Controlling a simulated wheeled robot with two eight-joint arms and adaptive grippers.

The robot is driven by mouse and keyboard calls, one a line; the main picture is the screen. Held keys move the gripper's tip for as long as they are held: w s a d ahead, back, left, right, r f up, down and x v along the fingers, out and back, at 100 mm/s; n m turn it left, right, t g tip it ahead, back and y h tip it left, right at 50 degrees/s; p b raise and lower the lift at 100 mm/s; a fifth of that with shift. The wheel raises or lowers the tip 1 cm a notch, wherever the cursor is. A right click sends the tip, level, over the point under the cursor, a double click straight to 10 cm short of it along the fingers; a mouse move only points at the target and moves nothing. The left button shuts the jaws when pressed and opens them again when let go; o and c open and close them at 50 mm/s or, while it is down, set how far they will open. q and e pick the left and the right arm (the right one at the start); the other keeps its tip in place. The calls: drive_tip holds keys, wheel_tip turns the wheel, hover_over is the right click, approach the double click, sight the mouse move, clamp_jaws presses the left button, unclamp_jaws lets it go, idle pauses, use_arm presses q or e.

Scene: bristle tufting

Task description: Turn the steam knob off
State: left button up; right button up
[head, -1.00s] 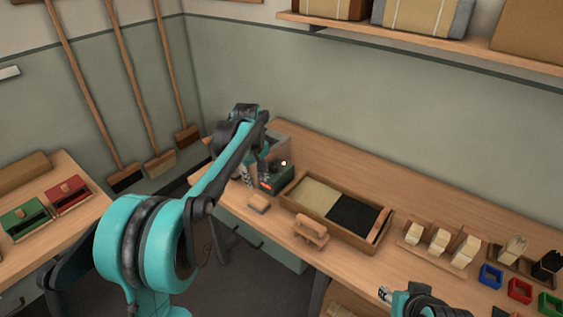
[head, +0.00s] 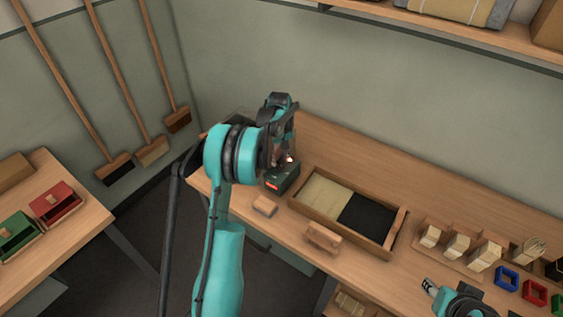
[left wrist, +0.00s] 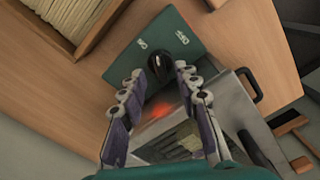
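The steam control box (head: 284,181) is dark green with a red glowing strip on its front, near the left end of the bench. In the left wrist view its green top (left wrist: 190,28) carries a dark round knob (left wrist: 158,72) and two small white labels; the right one appears to read OFF. My left gripper (left wrist: 160,76) is open, its two fingers on either side of the knob; I cannot tell whether they touch it. In the head view my arm partly hides the box. My right gripper (head: 431,288) is over the bench's front edge, lower right, away from the box.
A grey metal container (left wrist: 228,100) with a black handle adjoins the box. A wooden tray (head: 397,240) with pale and black bristles lies to the right. A small wood block (head: 265,206) and a wooden brush body (head: 324,238) are on the bench front.

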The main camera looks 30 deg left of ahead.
use_arm(q)
drive_tip(key=shift+f, duration=0.95)
clamp_jaws()
drive_tip(key=shift+m, duration=0.3)
drive_tip(key=m, duration=0.5)
drive_tip(key=shift+b, duration=0.3)
drive_tip(key=m, duration=0.6)
